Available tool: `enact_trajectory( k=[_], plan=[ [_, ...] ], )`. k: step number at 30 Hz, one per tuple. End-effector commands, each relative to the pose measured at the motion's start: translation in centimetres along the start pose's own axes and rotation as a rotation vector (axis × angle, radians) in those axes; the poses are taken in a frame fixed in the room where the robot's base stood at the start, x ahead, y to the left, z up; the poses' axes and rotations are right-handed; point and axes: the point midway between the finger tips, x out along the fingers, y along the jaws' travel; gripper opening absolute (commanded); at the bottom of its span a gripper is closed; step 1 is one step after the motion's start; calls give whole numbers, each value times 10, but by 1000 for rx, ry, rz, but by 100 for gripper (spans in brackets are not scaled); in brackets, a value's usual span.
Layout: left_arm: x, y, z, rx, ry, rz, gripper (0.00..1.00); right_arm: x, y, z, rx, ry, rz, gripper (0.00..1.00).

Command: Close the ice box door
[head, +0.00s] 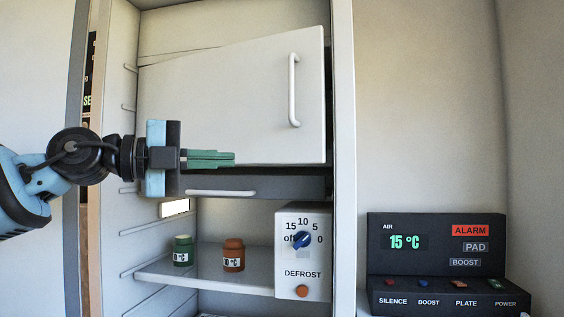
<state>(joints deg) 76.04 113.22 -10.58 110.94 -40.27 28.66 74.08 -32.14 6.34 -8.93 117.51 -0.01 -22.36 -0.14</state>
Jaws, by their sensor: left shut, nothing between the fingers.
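The ice box door (232,95) is a pale panel in the upper part of the open fridge, with a white vertical handle (293,90) near its right edge. It looks slightly ajar: its top edge slants against the compartment behind, and a dark gap shows along its right side and below it. My left gripper (234,159) comes in from the left and is shut, its green fingers empty and pointing right. It is in front of the lower part of the door; I cannot tell whether it touches. My right gripper is not in view.
Below are a drawer handle (221,193), a glass shelf (205,270) with a green jar (183,250) and a brown jar (233,255), and a defrost dial box (303,250). A dark control panel (437,245) stands at the lower right.

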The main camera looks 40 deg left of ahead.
Motion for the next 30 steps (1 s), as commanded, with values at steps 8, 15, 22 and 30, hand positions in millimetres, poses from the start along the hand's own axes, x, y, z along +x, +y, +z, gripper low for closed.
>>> enact_trajectory(
  k=[8, 15, 22, 30],
  plan=[
    [23, -1, 0, -1, 2, 1, 0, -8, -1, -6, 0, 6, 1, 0],
    [42, 0, 0, -1, 1, 3, 0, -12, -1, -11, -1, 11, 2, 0],
    [59, 0, 0, -1, 0, 2, 0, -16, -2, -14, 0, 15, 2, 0],
    [79, 1, 0, 0, 0, 3, 0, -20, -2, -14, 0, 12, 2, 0]
  ],
)
